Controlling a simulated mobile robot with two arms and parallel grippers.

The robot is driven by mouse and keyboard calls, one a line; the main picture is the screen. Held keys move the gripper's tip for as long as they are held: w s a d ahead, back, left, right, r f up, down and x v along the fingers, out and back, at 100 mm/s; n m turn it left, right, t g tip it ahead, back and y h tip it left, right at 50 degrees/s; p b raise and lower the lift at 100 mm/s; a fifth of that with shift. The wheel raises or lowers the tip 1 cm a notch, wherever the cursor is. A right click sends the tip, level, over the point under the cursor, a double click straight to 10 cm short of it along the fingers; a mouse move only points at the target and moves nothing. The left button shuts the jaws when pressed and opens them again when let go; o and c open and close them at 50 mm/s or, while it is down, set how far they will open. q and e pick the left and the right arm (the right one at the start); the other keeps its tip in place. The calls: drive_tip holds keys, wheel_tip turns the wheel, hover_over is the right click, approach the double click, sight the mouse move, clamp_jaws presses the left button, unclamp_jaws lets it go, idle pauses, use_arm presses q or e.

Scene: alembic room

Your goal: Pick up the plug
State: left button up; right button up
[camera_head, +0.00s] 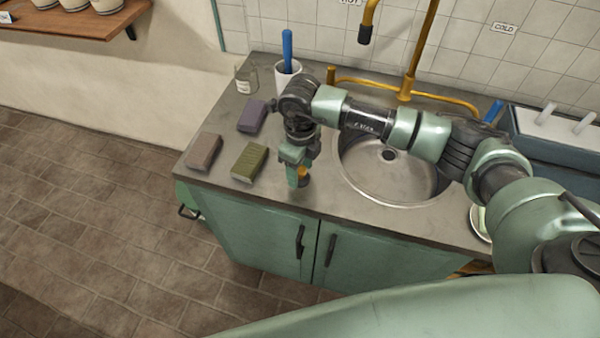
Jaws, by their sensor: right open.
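My right gripper (299,180) points down just above the counter, left of the sink's rim. Its jaws are open. A small orange-yellow piece (303,173) shows at its fingers; I cannot tell whether this is the plug or part of the gripper. No plug is clearly seen elsewhere, and the spot beneath the gripper is largely hidden. The round steel sink (370,183) has a dark drain (389,155) in its bottom. My left gripper is not in view.
A purple block (253,116), a brown block (204,152) and an olive block (249,162) lie on the counter (225,187) left of the gripper. Behind stand a glass jar (246,78) and a white cup (288,76) with a blue-handled tool. A brass tap (408,85) rises behind the sink.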

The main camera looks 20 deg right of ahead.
clamp_jaws()
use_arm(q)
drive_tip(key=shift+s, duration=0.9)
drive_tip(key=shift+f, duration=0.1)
use_arm(e)
drive_tip(key=shift+r, duration=0.15)
